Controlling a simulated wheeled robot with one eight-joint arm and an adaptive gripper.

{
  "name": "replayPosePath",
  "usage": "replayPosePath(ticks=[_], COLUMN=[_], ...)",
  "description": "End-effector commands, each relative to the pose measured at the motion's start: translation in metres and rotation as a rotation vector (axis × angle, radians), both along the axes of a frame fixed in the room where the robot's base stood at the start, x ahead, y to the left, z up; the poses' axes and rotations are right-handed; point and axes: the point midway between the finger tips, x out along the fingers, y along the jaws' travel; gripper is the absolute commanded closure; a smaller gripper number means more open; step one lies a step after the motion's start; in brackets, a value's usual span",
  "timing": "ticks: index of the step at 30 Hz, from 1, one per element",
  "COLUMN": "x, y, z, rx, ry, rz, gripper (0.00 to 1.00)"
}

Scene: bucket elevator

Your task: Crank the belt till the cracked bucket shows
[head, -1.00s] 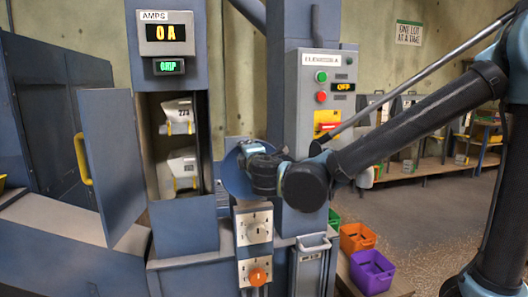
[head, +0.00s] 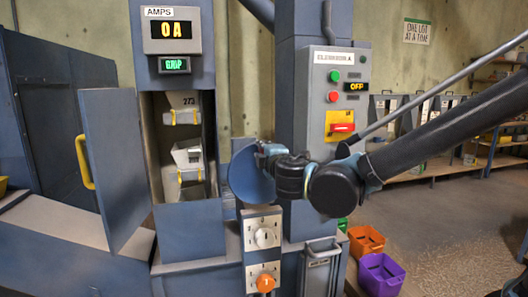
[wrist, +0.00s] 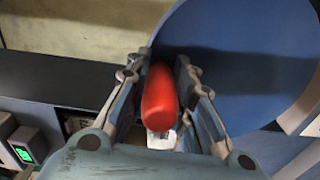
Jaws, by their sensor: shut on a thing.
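My gripper (head: 264,152) is shut on the red crank handle (wrist: 160,98), which stands between its two fingers in the wrist view. The handle belongs to the blue crank disc (head: 246,178), on the side of the elevator; the disc also fills the right of the wrist view (wrist: 245,75). In the elevator's open hatch, a pale bucket (head: 182,117) shows high up with the number 273 above it. A second pale bucket (head: 186,175) with yellow marks shows lower down. I cannot tell whether either is cracked.
The hatch door (head: 120,165) stands open to the left. The amps display (head: 177,31) reads 0 A, with green lettering on a small display (head: 174,65) below. The control box (head: 340,100) has a screen reading OFF. Orange (head: 366,241) and purple (head: 380,277) bins stand at the right.

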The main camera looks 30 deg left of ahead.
Motion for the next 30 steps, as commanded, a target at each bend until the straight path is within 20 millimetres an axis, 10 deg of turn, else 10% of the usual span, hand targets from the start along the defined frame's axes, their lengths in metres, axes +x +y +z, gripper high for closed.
replayPosePath(ticks=[4,5,7,20,30], x=[0.001,0.001,0.001,-0.003,-0.039], y=[-0.001,-0.001,-0.001,-0.003,-0.045], z=[-0.002,-0.002,-0.001,0.000,-0.001], rx=[0.000,0.000,-0.001,0.000,0.000], ry=[0.003,0.003,0.002,0.000,0.001], rz=[-0.004,-0.004,-0.004,-0.001,0.003], gripper=[1.00,0.73,0.57,0.56,0.56])
